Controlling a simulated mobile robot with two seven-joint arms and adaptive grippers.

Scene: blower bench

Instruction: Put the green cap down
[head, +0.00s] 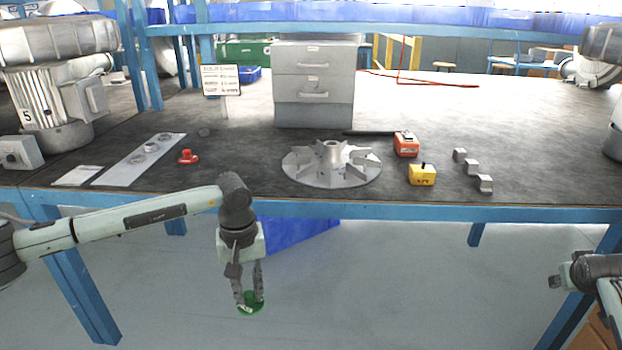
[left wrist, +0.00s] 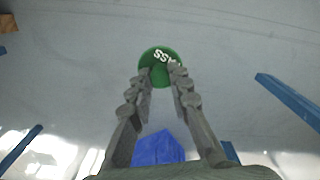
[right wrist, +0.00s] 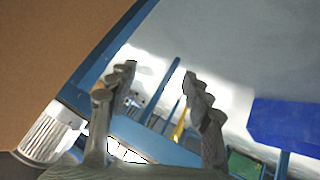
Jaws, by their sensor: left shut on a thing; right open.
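The green cap (head: 250,302) is between the fingertips of my left gripper (head: 248,290). My left gripper is shut on it and points down, in front of the bench's front edge and below the bench top. In the left wrist view the green cap (left wrist: 160,66) shows white lettering, partly covered by the fingertips. My right gripper (right wrist: 157,80) is open and empty in the right wrist view. In the head view the right arm's end shows at the lower right, off the bench's front.
A grey drawer cabinet (head: 314,85) stands behind. Bare bench top lies left of the impeller.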

